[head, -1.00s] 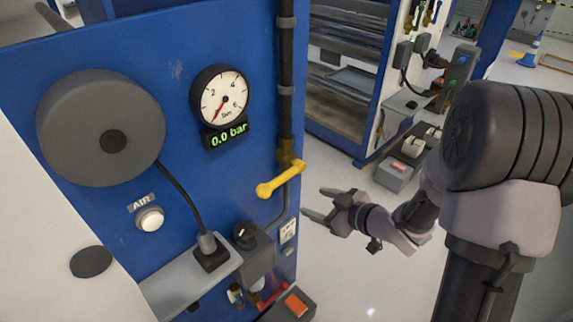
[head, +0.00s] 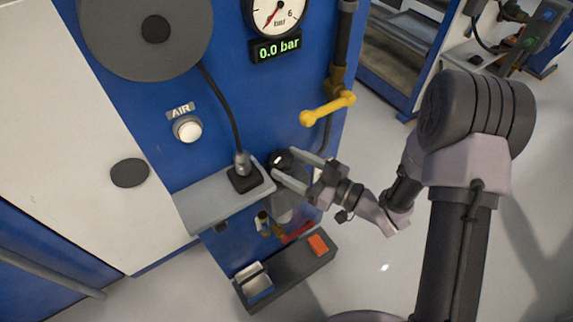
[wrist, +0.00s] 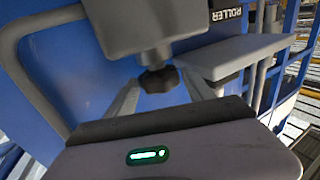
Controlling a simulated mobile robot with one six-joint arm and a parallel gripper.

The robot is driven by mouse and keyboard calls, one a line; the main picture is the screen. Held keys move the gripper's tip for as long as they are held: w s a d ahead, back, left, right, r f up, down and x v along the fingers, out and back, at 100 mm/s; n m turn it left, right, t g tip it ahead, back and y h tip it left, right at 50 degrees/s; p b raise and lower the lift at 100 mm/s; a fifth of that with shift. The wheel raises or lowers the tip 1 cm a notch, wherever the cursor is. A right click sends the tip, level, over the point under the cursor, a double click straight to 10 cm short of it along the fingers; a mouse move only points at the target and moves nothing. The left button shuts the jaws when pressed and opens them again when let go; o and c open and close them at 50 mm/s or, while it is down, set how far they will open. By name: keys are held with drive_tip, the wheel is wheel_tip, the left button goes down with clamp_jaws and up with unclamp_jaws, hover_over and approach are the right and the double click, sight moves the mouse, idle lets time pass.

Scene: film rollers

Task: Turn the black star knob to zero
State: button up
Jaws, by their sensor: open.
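The black star knob (head: 280,159) sits on the grey regulator body beside the small shelf, with a white mark on its face. In the wrist view the dark lobed knob (wrist: 159,80) shows below a grey block. My gripper (head: 285,163) is open, coming from the right, with one finger above and one below the knob in the head view. In the wrist view my fingers (wrist: 160,84) stand either side of the knob, with gaps visible; I cannot tell how deep they reach. The gauge (head: 273,14) is partly cut off; its display (head: 279,49) reads 0.0 bar.
A yellow lever (head: 327,108) on the pipe stands above my gripper. A grey shelf (head: 205,205) with a cable plug is left of the knob. Open floor is at the right.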

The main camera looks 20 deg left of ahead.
drive_tip(key=shift+w+a, duration=0.2)
drive_tip(key=shift+a, duration=0.5)
drive_tip(key=c, duration=1.1)
